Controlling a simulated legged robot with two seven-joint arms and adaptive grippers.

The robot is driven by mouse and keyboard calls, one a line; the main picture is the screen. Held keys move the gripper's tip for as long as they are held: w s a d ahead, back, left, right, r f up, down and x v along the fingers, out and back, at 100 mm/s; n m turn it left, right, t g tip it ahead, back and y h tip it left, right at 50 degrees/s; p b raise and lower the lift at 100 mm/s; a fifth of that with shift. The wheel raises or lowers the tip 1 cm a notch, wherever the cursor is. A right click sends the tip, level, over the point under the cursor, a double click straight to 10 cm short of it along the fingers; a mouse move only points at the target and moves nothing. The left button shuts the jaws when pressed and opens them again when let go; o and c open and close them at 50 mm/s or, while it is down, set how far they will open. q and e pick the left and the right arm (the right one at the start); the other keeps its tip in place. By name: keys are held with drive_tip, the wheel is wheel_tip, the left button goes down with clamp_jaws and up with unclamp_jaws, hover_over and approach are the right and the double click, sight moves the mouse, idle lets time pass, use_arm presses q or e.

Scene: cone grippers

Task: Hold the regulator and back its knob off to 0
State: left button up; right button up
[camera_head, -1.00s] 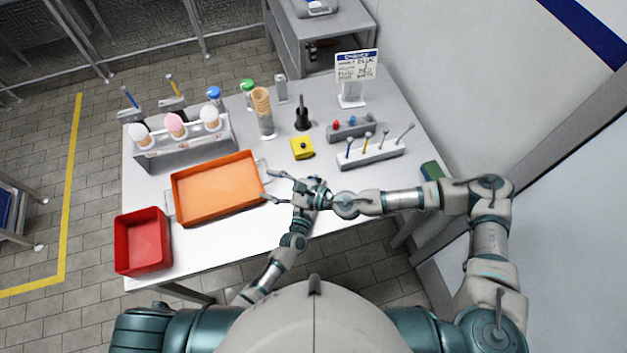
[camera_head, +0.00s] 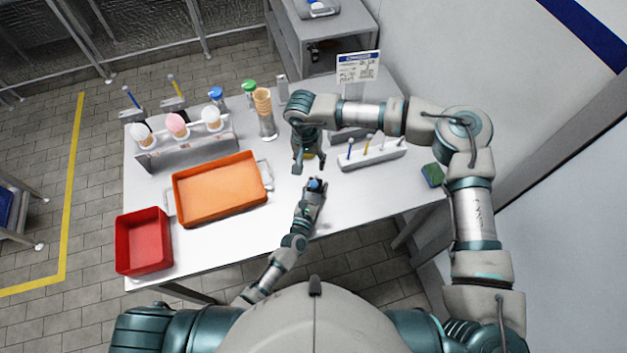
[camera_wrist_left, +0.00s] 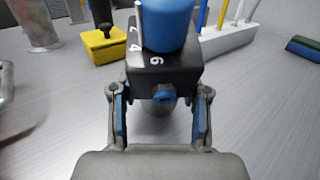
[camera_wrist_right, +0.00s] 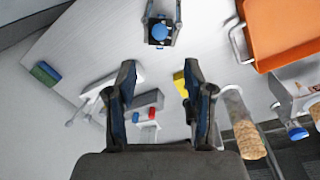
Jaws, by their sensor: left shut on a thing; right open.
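The regulator is a black block (camera_wrist_left: 165,68) with a round blue knob (camera_wrist_left: 168,22) on top and white numerals 2, 4 and 6 beside it. The knob's top is cut off in the left wrist view, so I cannot read its setting. My left gripper (camera_wrist_left: 160,108) is shut on the block, which is upright; the blue knob also shows in the head view (camera_head: 315,184). My right gripper (camera_head: 309,166) is open and empty, behind the regulator and apart from it. In the right wrist view the knob (camera_wrist_right: 160,32) lies beyond its open fingers (camera_wrist_right: 158,75).
An orange tray (camera_head: 178,208) and red bin (camera_head: 143,240) are at left. A cone rack (camera_head: 190,150) stands behind. A yellow block (camera_wrist_right: 180,82), a white holder with sticks (camera_head: 372,156) and a green-blue sponge (camera_head: 432,175) are near. The table front between tray and sponge is mostly clear.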

sight(314, 182)
drive_tip(key=f, duration=0.7)
drive_tip(key=d+f, duration=0.1)
drive_tip(key=f, duration=0.3)
drive_tip(key=shift+s+f, duration=0.1)
drive_tip(key=shift+f, duration=0.2)
drive_tip(key=shift+c, duration=0.2)
clamp_jaws()
